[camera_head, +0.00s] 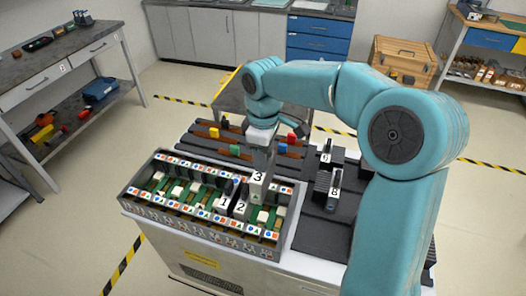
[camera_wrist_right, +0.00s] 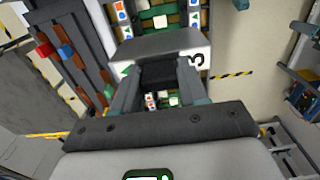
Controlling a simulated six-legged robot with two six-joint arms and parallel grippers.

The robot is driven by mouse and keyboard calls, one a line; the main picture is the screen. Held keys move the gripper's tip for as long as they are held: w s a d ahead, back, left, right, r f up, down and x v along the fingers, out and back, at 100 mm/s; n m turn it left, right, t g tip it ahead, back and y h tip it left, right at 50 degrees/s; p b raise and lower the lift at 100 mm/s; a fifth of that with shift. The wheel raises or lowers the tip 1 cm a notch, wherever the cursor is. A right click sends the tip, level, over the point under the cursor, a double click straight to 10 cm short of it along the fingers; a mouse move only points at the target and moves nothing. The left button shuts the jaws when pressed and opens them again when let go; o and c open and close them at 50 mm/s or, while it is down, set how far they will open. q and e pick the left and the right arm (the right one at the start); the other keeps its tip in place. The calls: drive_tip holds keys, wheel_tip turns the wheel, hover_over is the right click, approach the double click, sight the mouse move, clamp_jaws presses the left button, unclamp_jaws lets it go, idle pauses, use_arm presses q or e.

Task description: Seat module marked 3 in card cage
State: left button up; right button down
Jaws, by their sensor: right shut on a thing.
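The card cage (camera_head: 283,222) is a dark open-topped box on the cart, with green boards and rows of coloured labels inside. Modules marked 1 (camera_head: 224,202) and 2 (camera_head: 240,208) stand upright in it. My right gripper (camera_head: 262,146) is shut on the grey module marked 3 (camera_head: 257,181), upright over the right half of the cage, close behind module 2. Its lower end is hard to make out, so I cannot tell whether it is in a slot. In the right wrist view the module's label (camera_wrist_right: 196,60) shows beyond the fingers (camera_wrist_right: 158,75). My left gripper is not in view.
Modules marked 8 (camera_head: 334,191) and another numbered one (camera_head: 326,158) stand in a dark rack right of the cage, near my right arm. Rails with coloured blocks (camera_head: 214,132) lie behind the cage. A workbench (camera_head: 66,62) stands at the left; a wooden crate (camera_head: 403,60) is behind.

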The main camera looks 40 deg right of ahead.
drive_tip(key=shift+w, duration=0.25)
drive_tip(key=shift+a+f, duration=0.1)
drive_tip(key=shift+f, duration=0.25)
drive_tip(key=shift+s+f+b, duration=0.25)
drive_tip(key=shift+f+b, duration=0.3)
drive_tip(key=shift+b, duration=0.1)
wheel_tip(320, 180, down, 2)
drive_tip(key=shift+w+b, duration=0.15)
drive_tip(key=shift+b, duration=0.55)
drive_tip(key=shift+f+b, duration=0.7)
drive_tip(key=shift+f, duration=0.2)
wheel_tip(320, 180, down, 2)
drive_tip(key=shift+b, duration=0.7)
drive_tip(key=shift+f+b, duration=0.45)
drive_tip(key=shift+f, duration=0.1)
wheel_tip(320, 180, down, 6)
drive_tip(key=b, duration=0.4)
drive_tip(key=shift+f+b, duration=0.25)
drive_tip(key=shift+b, duration=0.05)
